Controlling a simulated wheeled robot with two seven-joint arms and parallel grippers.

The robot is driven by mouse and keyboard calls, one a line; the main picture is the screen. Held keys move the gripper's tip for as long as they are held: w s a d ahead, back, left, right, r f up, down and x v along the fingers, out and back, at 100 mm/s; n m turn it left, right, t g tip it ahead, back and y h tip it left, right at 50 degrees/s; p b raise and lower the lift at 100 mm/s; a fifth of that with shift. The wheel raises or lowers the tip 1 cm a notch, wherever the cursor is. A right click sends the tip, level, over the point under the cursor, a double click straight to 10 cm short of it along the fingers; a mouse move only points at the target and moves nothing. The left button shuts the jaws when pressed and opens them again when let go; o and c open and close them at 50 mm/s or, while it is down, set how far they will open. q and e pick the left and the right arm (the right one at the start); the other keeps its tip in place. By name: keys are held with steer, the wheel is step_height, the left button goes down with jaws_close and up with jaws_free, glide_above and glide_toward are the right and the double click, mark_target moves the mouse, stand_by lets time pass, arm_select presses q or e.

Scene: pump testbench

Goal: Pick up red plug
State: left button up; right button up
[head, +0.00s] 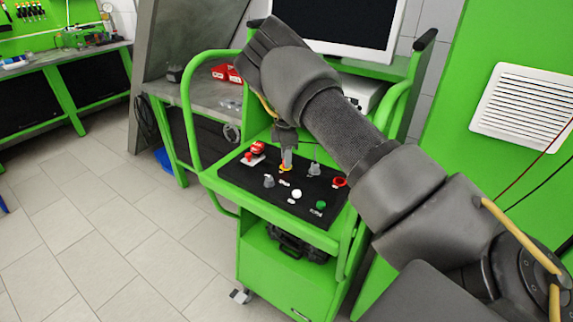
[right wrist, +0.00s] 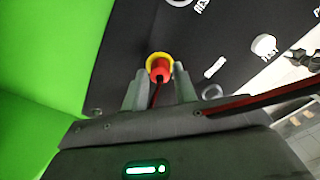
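The red plug (right wrist: 158,68) sits at a yellow ring (right wrist: 159,58) on the dark panel in the right wrist view. In the head view, my right gripper (head: 287,158) points down at the panel just above a yellow spot (head: 284,168), and the plug itself is mostly hidden there. My left gripper is not in view.
The black panel (head: 240,178) on the green cart holds a red button (head: 257,147), a white knob (head: 297,194), a green button (head: 320,205) and a red ring-shaped part (head: 340,182). A monitor (head: 340,25) stands behind. Green cart rails flank the panel.

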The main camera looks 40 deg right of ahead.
steer(key=c, duration=0.4)
steer(key=shift+c, duration=0.2)
steer(key=shift+r, duration=0.15)
steer(key=shift+w+r+b, duration=0.1)
steer(key=shift+r+b, duration=0.1)
steer(key=shift+b, duration=0.15)
step_height(320, 180, up, 2)
steer(key=shift+r+b, duration=0.2)
steer(key=shift+b, duration=0.5)
steer(key=s+a+r+b, duration=0.4)
steer(key=s+a+r, duration=0.2)
steer(key=s+r, duration=0.4)
steer(key=s, duration=0.3)
